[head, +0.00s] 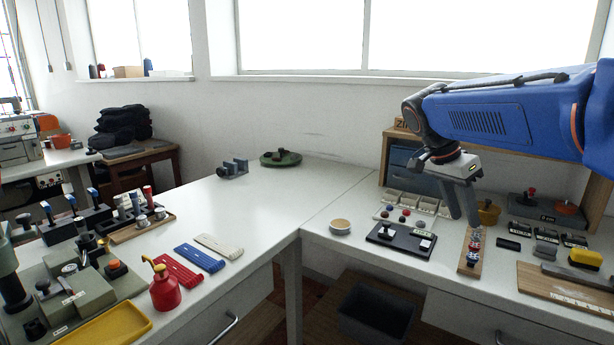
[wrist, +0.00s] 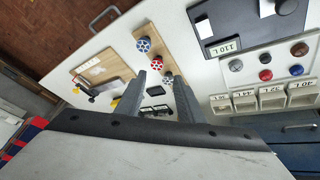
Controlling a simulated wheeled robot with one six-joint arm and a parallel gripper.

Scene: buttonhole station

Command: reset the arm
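My gripper (head: 463,220) hangs from the blue arm at the right of the head view, fingers pointing down above the right table. In the wrist view my gripper (wrist: 159,76) has its two grey fingers apart, with no object held between them. Beyond the fingertips lies a narrow wooden strip (wrist: 150,27) with a few spoked round pieces; it also shows in the head view (head: 466,265). A red round piece (wrist: 157,65) appears between the fingertips in the wrist view. Whether the fingers touch anything below cannot be told.
A white compartment tray (head: 411,204) and a wooden shelf stand behind. A red pump bottle (head: 165,290) stands on the left table. The left table's middle is clear.

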